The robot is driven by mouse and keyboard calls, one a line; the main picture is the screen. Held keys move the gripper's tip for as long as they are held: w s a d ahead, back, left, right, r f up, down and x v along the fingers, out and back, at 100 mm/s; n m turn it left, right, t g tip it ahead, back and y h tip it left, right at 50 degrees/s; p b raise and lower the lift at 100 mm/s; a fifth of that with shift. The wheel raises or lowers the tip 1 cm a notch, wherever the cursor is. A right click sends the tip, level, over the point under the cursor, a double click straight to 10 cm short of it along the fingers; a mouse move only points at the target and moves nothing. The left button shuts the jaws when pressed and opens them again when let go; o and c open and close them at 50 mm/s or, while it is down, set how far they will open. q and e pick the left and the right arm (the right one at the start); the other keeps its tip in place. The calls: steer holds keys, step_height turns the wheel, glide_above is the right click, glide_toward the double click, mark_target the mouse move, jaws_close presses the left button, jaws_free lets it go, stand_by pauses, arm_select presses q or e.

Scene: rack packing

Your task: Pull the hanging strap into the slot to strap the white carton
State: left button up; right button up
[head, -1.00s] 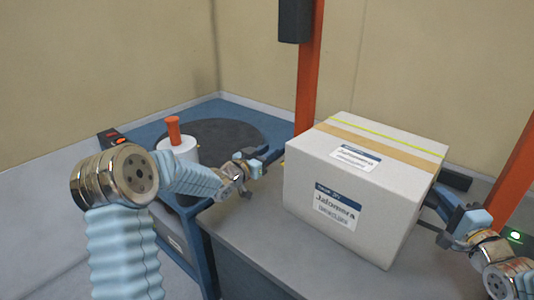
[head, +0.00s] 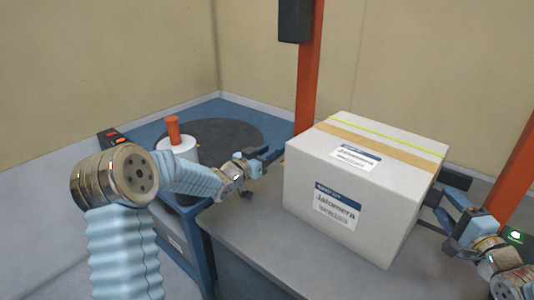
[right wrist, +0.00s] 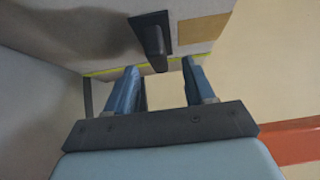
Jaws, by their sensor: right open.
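The white carton (head: 335,235) stands on the grey table with labels on its top and front. A yellow-green strap (head: 390,138) lies across its top near the far edge; it also shows in the right wrist view (right wrist: 101,72). Its hanging end cannot be made out. My left gripper (head: 277,155) looks open and empty, just left of the carton. My right gripper (head: 447,204) is open beside the carton's right side. In the right wrist view, its fingers (right wrist: 163,82) are apart with nothing between them, and a dark block with a bar (right wrist: 152,40) lies beyond. The slot cannot be identified.
An orange post (head: 309,80) with a black box (head: 295,20) stands behind the carton. Another orange post (head: 510,190) is at the right, beside a green light (head: 515,236). A white cylinder with an orange top (head: 174,130) stands at the left. Bare grey table (head: 250,230) lies in front.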

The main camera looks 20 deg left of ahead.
steer(key=v, duration=1.2)
steer(key=shift+r+p, duration=1.1)
steer(key=shift+r, duration=1.9)
